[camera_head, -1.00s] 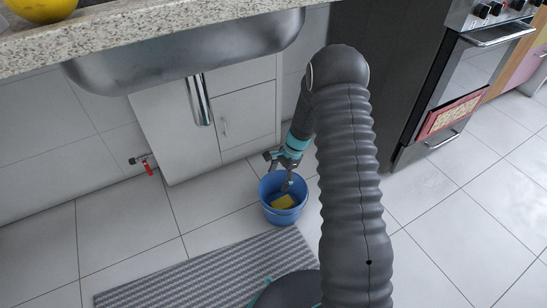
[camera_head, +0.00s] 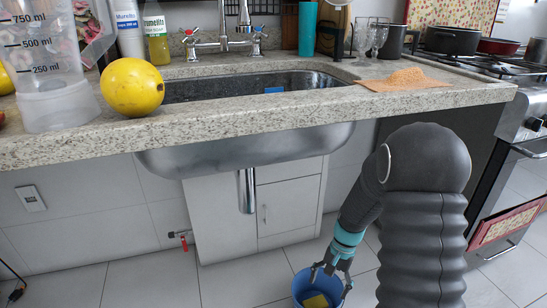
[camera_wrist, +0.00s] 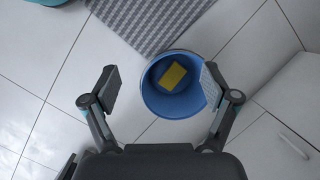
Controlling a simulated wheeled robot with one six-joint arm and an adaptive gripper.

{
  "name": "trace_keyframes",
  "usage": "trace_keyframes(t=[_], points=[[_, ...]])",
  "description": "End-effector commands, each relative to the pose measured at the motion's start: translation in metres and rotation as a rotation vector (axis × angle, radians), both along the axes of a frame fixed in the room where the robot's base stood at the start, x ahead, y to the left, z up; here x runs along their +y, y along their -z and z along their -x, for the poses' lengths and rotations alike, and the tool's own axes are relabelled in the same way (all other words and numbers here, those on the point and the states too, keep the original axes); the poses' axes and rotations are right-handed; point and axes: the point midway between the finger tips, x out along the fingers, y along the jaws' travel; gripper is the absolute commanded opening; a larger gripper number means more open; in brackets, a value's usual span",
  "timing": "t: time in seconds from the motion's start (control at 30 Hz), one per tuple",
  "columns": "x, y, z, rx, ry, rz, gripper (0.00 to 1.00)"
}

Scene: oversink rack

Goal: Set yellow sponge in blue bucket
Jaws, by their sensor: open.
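The yellow sponge (camera_wrist: 173,76) lies inside the blue bucket (camera_wrist: 160,103), on its bottom, in the wrist view. In the head view the sponge (camera_head: 315,301) shows inside the bucket (camera_head: 299,285) at the lower edge of the picture. The bucket stands on the floor. My gripper (camera_wrist: 158,85) is open and empty above the bucket, its right finger overlapping the rim in the wrist view. My gripper (camera_head: 332,272) also shows over the bucket in the head view. I cannot tell whether a finger touches the rim.
The counter (camera_head: 215,125) with its sink (camera_head: 240,152) overhangs behind the bucket. A white cabinet (camera_head: 290,205) and a red valve (camera_head: 184,243) stand at the back. The oven (camera_head: 510,190) is at the right.

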Motion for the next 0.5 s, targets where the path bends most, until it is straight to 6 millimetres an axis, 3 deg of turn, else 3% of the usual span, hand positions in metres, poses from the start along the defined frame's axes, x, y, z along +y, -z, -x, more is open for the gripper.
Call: trace_keyframes(t=[0.03,0.1,0.5], points=[[-0.001,-0.021,0.006,-0.028,-0.038,0.006,0.86],[-0.002,-0.043,0.017,-0.059,-0.092,0.015,0.86],[-0.007,-0.154,0.079,-0.246,-0.331,0.092,0.86]])
